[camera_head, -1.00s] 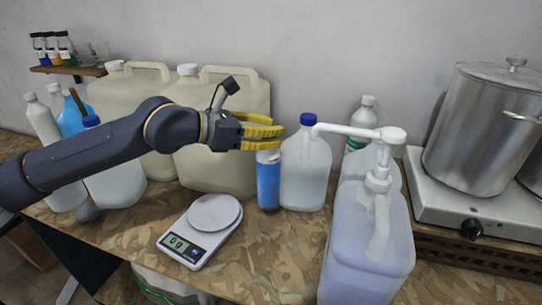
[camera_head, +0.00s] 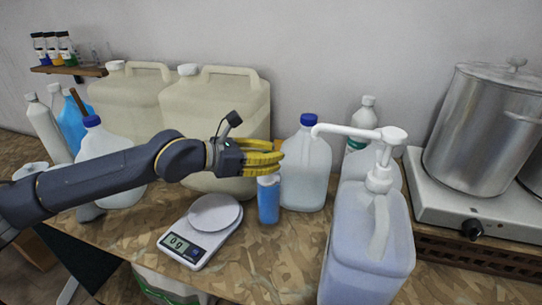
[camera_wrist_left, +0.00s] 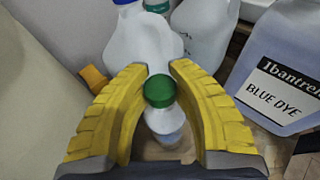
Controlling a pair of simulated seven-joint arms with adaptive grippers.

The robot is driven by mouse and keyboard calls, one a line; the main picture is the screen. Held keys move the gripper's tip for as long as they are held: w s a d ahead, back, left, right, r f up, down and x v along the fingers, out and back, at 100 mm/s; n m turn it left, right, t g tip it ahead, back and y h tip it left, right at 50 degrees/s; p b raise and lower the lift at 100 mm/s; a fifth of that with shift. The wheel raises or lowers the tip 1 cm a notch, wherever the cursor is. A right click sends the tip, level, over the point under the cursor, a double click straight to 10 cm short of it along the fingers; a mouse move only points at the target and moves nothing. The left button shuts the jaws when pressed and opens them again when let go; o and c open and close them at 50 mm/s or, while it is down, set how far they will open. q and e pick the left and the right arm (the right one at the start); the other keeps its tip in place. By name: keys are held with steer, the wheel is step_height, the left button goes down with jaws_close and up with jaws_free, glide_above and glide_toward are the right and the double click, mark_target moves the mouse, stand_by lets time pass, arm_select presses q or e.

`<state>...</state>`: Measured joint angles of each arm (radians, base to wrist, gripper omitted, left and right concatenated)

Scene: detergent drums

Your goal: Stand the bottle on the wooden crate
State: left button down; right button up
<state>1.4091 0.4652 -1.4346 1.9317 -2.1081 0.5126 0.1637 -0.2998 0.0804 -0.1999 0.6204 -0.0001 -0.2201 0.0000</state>
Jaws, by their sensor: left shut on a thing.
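The bottle (camera_head: 268,203) has a blue body and a white shoulder. In the left wrist view the bottle shows a green cap (camera_wrist_left: 159,91) between the yellow fingers; the fingers hide the cap in the head view. My left gripper (camera_head: 277,158) is shut on the bottle around its top and holds it upright. It also shows in the left wrist view (camera_wrist_left: 160,100). I cannot tell whether the bottle's base touches the table. A brown wooden crate-like base (camera_head: 487,258) shows under the hot plate at the right. My right gripper is not in view.
A blue-capped jug (camera_head: 306,170) stands close right of the bottle, with a large pump jug (camera_head: 368,245) nearer. A kitchen scale (camera_head: 200,232) is front left, and beige canisters (camera_head: 230,100) stand behind. A hot plate (camera_head: 432,200) carries a steel pot (camera_head: 480,130). Table (camera_head: 275,268) in front is clear.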

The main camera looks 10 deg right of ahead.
arm_select(q)
steer(key=shift+f, duration=0.1)
steer(key=c, duration=1.2)
jaws_free()
steer(key=shift+c, duration=0.2)
steer(key=v, duration=1.2)
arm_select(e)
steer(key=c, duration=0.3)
